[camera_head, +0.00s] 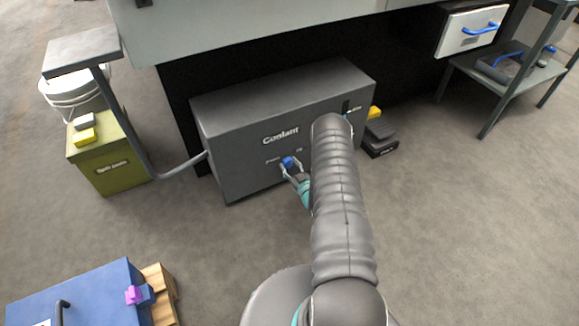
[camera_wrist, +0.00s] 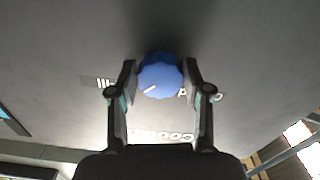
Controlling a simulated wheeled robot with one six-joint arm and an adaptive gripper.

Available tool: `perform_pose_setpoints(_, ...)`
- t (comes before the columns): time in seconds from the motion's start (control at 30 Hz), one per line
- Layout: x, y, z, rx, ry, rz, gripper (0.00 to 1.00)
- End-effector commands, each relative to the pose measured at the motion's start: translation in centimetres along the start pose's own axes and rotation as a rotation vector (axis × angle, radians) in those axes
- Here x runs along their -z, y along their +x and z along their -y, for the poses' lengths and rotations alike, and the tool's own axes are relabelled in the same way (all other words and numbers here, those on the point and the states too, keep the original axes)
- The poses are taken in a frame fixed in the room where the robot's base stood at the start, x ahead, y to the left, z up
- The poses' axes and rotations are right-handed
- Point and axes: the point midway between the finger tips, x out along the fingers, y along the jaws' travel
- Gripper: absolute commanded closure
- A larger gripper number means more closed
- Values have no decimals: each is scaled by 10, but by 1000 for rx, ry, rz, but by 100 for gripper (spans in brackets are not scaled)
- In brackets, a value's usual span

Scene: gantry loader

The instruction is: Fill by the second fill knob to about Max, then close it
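A dark grey coolant tank (camera_head: 235,155) stands under the machine, lettered "Coolant". A blue knob (camera_head: 288,162) sits on its front, below the lettering, with small labels on both sides. My gripper (camera_head: 292,170) is at this knob. In the wrist view the knob (camera_wrist: 160,75) lies between my two fingertips (camera_wrist: 160,80), which appear to touch its sides. A white pointer line on the knob points to the lower left in that view. A dark narrow window (camera_head: 346,105) is at the tank's upper right; my arm partly hides that area, and no level can be read.
An olive box (camera_head: 110,175) with a white bucket (camera_head: 75,92) stands to the left, and a grey pipe (camera_head: 180,168) runs into the tank. A blue cabinet (camera_head: 85,295) is at the lower left. A small table (camera_head: 500,75) stands at the right.

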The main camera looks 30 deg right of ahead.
Motion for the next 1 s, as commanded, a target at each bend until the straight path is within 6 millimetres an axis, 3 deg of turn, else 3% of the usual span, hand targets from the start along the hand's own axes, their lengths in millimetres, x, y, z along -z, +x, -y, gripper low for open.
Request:
perform_pose_setpoints(0.03, 0, 0, 0, 0, 0, 0, 76)
perform_pose_setpoints(0.1, 0, 0, 0, 0, -1, 0, 86)
perform_pose_setpoints(0.47, -1, 1, 0, 1, -52, -1, 86)
perform_pose_setpoints(1.0, -3, 1, -1, 1, -481, -3, 86)
